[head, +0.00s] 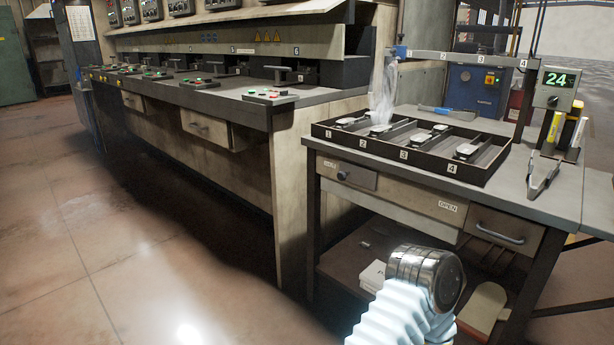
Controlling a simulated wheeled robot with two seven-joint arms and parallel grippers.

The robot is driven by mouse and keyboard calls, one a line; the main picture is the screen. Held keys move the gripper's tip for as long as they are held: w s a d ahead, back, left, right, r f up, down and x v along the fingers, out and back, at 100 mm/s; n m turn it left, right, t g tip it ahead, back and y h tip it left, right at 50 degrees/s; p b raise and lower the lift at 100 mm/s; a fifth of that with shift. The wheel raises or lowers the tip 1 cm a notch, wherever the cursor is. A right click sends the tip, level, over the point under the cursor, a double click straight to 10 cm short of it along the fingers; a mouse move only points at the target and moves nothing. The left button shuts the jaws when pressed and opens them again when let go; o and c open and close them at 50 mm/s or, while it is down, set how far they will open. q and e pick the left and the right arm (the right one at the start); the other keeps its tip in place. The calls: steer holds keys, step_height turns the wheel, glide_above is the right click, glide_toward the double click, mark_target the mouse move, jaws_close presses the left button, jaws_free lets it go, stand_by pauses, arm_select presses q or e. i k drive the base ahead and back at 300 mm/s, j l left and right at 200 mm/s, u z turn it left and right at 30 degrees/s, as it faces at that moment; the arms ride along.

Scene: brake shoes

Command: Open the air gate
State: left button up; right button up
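Along the front of the right-hand workbench, a dark knob (343,175) sits at the left end of a front panel, just under a small label whose text is hard to read. A label reading OPEN (448,206) is on the same panel, farther right. A numbered bar (460,58) marked 1 to 4 runs above the bench. A blue fitting (401,51) sits at its left end, and a pale plume of air or vapour (383,88) shows below it. Neither gripper shows; no fingers are visible.
A black tray (383,158) with numbered bays holds several brake shoes. A drawer with a handle (500,234) is at the bench's right front. A display reading 24 (558,79) stands above pliers (543,177). Part of my arm rises in front of the lower shelf.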

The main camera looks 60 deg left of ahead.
mark_target(358, 175)
steer(key=u, duration=1.8)
